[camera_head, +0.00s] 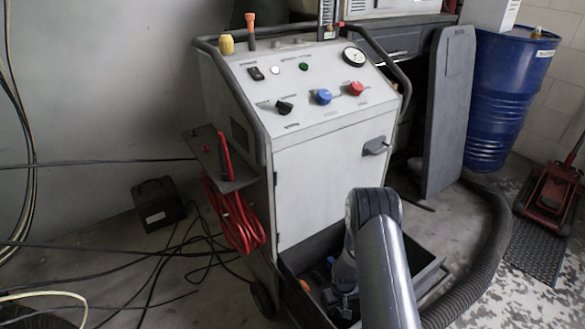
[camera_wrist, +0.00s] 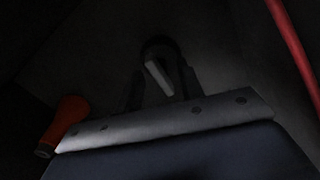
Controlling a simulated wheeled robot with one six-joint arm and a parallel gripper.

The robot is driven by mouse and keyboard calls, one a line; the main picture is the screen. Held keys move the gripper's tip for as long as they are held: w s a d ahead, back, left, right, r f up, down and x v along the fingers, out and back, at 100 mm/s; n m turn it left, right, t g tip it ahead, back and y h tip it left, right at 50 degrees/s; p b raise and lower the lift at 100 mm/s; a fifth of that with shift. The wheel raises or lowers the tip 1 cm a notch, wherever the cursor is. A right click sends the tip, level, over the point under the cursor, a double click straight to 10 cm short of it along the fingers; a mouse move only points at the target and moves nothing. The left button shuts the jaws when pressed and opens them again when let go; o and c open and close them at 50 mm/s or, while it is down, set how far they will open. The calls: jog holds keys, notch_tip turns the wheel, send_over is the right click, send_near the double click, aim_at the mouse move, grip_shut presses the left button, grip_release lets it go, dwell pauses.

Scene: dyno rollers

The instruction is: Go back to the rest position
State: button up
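My arm reaches down from the bottom of the head view into the open dark tray (camera_head: 415,262) at the foot of the grey machine cart (camera_head: 330,170). My gripper (camera_head: 343,305) is low inside the tray, partly hidden by my own arm. The wrist view is very dark. It shows a dark form with a pale strip at its centre, above a grey bar with bolts and a dark blue surface. I cannot tell which of these belong to my gripper, or whether it is open or holds anything.
An orange-handled item (camera_wrist: 68,118) lies at left in the wrist view. A red cable (camera_head: 238,218) hangs from the cart's left side. A thick grey hose (camera_head: 487,262) curves along the right. A blue drum (camera_head: 498,95) stands back right. Loose cables cover the left floor.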

jog(key=shift+r, duration=1.25)
notch_tip(320, 180, down, 4)
jog(key=shift+r+b, duration=0.1)
jog(key=shift+b, duration=0.6)
notch_tip(320, 180, up, 12)
jog(key=p, duration=0.5)
notch_tip(320, 180, down, 13)
jog(key=b, duration=0.5)
jog(key=shift+r, duration=0.2)
notch_tip(320, 180, up, 69)
jog(key=s+m+p, duration=0.1)
jog(key=m+p, duration=0.2)
jog(key=p, duration=3.8)
jog(key=shift+r, duration=0.2)
